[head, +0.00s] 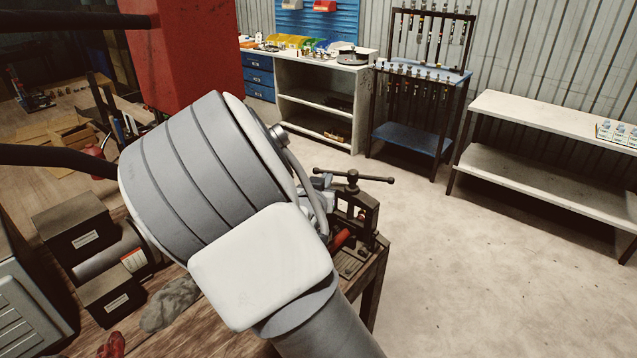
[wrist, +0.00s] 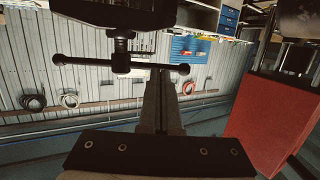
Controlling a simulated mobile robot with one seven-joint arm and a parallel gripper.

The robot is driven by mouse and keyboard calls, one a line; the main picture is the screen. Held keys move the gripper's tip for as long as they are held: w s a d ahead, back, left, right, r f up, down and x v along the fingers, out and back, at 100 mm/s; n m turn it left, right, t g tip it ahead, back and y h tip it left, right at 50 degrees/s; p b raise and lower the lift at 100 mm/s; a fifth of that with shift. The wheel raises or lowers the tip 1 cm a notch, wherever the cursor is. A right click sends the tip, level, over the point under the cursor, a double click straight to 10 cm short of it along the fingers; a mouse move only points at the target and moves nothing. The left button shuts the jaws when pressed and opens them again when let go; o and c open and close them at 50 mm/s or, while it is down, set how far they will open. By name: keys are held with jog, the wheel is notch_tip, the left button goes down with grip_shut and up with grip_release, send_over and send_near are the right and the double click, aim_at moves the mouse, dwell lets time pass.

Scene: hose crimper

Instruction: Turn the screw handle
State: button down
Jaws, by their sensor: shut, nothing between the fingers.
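The screw handle (head: 352,179) is a dark crossbar with round knobs at its ends, on top of a vertical screw in a dark vise (head: 357,212) at the workbench corner. In the wrist view, which looks upside down, the handle (wrist: 140,66) runs across the upper part, with the screw and part of the vise (wrist: 95,10) above it. My gripper (wrist: 160,78) is shut and empty, its fingers reaching up the picture to the bar, right of the screw. I cannot tell whether they touch it. In the head view my arm hides most of the gripper.
A red machine (head: 183,50) stands at the back left; it also shows in the wrist view (wrist: 258,120). A tool rack (head: 420,90) and a white shelf (head: 550,175) stand along the wall. The floor at right is clear.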

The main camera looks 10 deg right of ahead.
jog(key=shift+w+d+f, duration=0.15)
jog(key=shift+w+d, duration=0.05)
jog(key=shift+w, duration=0.45)
jog(key=shift+w, duration=0.1)
jog(key=shift+w+a+b, duration=0.1)
jog(key=shift+w+b, duration=0.2)
jog(key=shift+w, duration=0.3)
jog(key=shift+r, duration=0.2)
